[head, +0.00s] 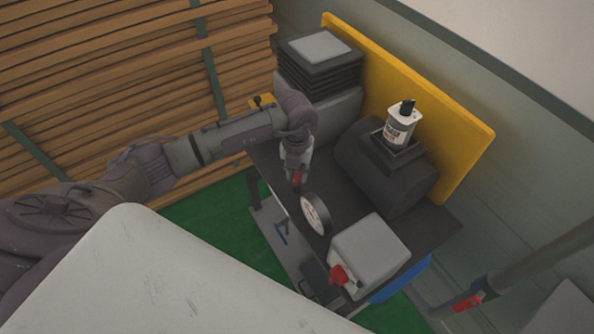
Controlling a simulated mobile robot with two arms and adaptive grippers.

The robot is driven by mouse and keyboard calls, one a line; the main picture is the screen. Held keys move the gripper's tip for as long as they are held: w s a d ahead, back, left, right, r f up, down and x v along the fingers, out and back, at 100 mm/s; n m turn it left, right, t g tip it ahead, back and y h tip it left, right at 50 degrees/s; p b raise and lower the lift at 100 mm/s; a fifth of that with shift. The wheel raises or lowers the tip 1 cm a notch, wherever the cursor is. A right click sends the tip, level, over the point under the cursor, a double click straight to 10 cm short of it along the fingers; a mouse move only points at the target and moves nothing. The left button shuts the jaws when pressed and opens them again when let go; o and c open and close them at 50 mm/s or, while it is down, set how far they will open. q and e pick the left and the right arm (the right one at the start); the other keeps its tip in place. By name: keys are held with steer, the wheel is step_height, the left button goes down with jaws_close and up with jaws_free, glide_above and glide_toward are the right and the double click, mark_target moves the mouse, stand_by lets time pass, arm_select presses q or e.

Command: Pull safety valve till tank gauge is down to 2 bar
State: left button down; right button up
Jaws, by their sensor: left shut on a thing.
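My left gripper (297,172) reaches in from the left and points down over the dark machine bench. It is shut on a small red part, which I take to be the safety valve's pull (296,180); the fingers hide much of it. The round tank gauge (315,213), with a white face and dark rim, stands just below and right of the gripper. It is seen at a steep angle, so its needle and reading cannot be made out. A dark cylinder (378,168), possibly the tank, lies to the right. My right gripper is not in view.
A grey box (369,254) with a red knob (338,274) is at the bench's near end. A white canister (402,124) tops the cylinder. A yellow panel (445,125) stands behind. Stacked wood (110,65) is left. A pale surface (150,280) fills the foreground.

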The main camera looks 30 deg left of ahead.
mark_target(297, 174)
arm_select(q)
steer(key=shift+w+r, duration=0.1)
steer(key=shift+r, duration=0.75)
steer(key=c, duration=0.9)
jaws_free()
step_height(297, 174, up, 12)
steer(key=shift+f, duration=0.1)
